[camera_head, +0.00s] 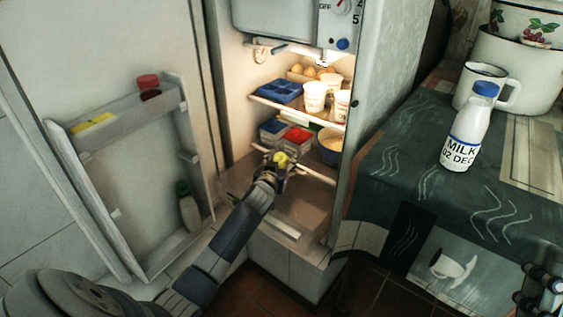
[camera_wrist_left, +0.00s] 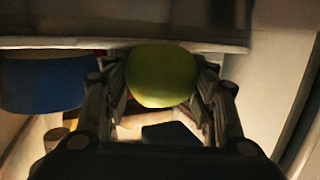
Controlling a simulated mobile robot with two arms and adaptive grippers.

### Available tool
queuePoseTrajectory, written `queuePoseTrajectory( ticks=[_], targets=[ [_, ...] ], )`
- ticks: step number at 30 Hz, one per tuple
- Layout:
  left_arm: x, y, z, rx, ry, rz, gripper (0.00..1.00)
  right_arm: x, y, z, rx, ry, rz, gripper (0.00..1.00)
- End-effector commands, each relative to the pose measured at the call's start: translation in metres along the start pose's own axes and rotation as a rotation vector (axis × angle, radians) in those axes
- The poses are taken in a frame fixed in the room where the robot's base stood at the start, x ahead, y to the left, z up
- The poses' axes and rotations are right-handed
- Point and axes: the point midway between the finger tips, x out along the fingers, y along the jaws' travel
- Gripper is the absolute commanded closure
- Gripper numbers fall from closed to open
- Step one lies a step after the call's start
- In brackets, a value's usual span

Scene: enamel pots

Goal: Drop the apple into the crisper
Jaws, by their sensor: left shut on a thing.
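The green apple (camera_head: 281,158) is held in my left gripper (camera_head: 277,166) inside the open fridge, near the lower wire shelf. In the left wrist view the apple (camera_wrist_left: 162,76) sits between the two fingers of the gripper (camera_wrist_left: 162,90), which touch its sides. The crisper (camera_head: 302,208), a see-through bin at the bottom of the fridge, lies below and in front of the apple. My forearm hides part of its left side. What seems to be my right gripper (camera_head: 543,293) shows at the lower right edge; its jaws are unclear.
Fridge shelves hold a blue tray (camera_head: 279,91), white cups (camera_head: 315,97), a red-topped box (camera_head: 297,137) and a bowl (camera_head: 330,147). The open fridge door (camera_head: 133,165) stands left. A milk bottle (camera_head: 468,135) and mug (camera_head: 487,88) stand on the cloth-covered table at right.

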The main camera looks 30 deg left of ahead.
Motion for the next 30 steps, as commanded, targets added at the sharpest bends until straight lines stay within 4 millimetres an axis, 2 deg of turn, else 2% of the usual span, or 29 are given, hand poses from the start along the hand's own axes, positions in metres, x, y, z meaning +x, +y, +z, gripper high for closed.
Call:
queuePoseTrajectory(
  ticks=[11, 12, 14, 25, 30],
  targets=[
    [0.0002, -0.0001, -0.0003, 0.0, 0.002, 0.0, 0.75, -0.0002, -0.0005, -0.0044, 0.001, 0.022, -0.001, 0.6],
    [0.0002, -0.0001, -0.0003, 0.0, 0.002, 0.0, 0.39, -0.0002, -0.0005, -0.0043, 0.001, 0.022, -0.001, 0.6],
    [0.0002, -0.0002, -0.0002, 0.0, 0.002, 0.0, 0.26, -0.0002, -0.0005, -0.0043, 0.001, 0.022, -0.001, 0.6],
    [-0.0004, -0.0002, 0.0011, 0.0, -0.001, 0.0, 0.25, -0.0003, -0.0001, -0.0037, 0.001, 0.02, 0.0, 0.6],
    [-0.0093, 0.0001, 0.0011, 0.0, 0.001, 0.0, 0.25, -0.0002, -0.0001, -0.0038, 0.001, 0.02, 0.0, 0.6]
  ],
)
